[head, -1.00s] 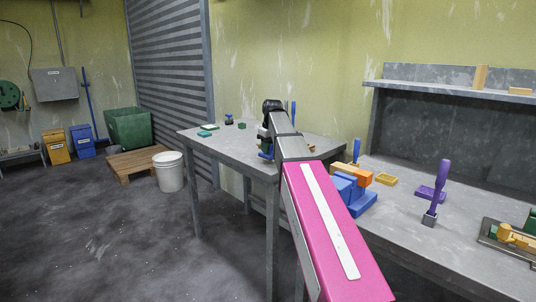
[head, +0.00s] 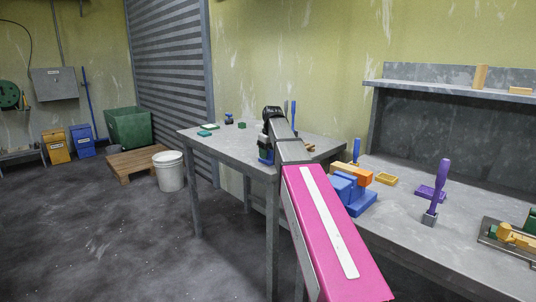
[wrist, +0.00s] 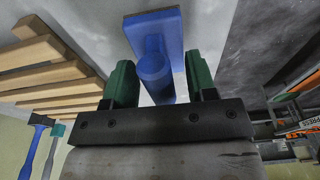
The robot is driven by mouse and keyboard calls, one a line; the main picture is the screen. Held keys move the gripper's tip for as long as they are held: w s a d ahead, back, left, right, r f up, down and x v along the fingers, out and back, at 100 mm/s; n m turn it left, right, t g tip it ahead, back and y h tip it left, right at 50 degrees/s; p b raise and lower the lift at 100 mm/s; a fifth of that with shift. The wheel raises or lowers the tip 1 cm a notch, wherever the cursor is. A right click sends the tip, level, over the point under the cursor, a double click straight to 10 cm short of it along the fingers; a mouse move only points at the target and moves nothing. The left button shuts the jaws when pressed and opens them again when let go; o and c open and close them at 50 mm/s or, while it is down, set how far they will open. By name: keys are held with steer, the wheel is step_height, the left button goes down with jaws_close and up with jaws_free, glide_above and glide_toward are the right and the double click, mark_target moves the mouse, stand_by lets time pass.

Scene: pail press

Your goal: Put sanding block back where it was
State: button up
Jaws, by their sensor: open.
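A blue block with a raised round grip (wrist: 155,72) is in the wrist view; it looks like the sanding block, though I cannot be sure. My gripper (wrist: 161,82) is open, with one green finger on each side of the grip and gaps showing between. In the head view my gripper (head: 266,146) is over the small grey table (head: 230,145), largely hidden by my own arm. Part of the blue block (head: 264,157) shows just below it, at the table's near edge.
Wooden slats (wrist: 45,65) and a blue-handled hammer (wrist: 33,145) lie to one side in the wrist view. Teal pieces (head: 205,133) sit at the table's left. A workbench with a blue-orange fixture (head: 350,190) stands right; a white pail (head: 169,171) stands on the floor.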

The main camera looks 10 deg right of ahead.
steer(key=r, duration=0.3)
steer(key=s+r, duration=0.1)
steer(key=r, duration=0.3)
steer(key=d+r, duration=0.1)
steer(key=r, duration=0.3)
steer(key=shift+s, duration=0.15)
steer(key=shift+s+r, duration=0.1)
steer(key=shift+r, duration=0.45)
steer(key=shift+s+f, duration=0.1)
